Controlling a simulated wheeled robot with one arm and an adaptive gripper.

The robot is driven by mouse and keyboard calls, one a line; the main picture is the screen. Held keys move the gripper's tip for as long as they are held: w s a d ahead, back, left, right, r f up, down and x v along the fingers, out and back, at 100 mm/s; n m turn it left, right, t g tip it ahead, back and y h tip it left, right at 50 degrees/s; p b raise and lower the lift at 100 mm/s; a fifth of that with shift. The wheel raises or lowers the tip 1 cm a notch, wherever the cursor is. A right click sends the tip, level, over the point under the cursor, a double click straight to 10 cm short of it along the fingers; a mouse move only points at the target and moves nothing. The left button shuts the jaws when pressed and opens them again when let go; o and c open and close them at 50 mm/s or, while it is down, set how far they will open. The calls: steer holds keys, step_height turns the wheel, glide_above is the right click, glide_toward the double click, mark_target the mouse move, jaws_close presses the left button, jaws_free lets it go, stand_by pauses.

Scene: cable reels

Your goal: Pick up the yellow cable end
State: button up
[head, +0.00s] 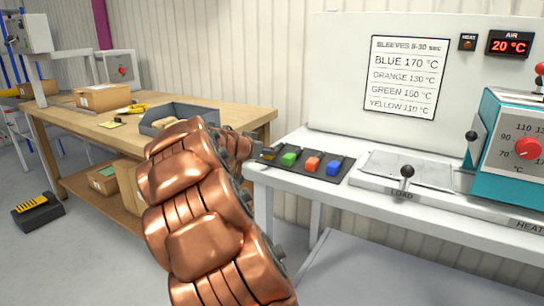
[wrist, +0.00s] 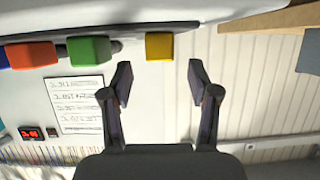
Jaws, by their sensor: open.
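The yellow cable end (wrist: 159,46) shows in the wrist view as a small yellow block at the edge of a dark rack. It sits just beyond my gripper (wrist: 159,70), roughly centred between the two fingertips. The fingers are open and apart, with nothing between them. In the head view the yellow end (head: 268,154) is mostly hidden beside my gripper, at the left end of the rack. My copper-coloured arm covers much of the middle of that view.
On the dark rack (head: 343,178) sit green (head: 289,159), orange (head: 312,164) and blue (head: 333,169) ends, right of the yellow one. A lever marked LOAD (head: 405,178) and a teal heater (head: 508,150) stand further right. A wooden table (head: 85,122) with a grey bin (head: 190,112) is left.

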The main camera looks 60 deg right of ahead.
steer(key=shift+x, duration=2.85)
steer(key=shift+a+f, duration=0.1)
steer(key=shift+f, duration=0.05)
jaws_close()
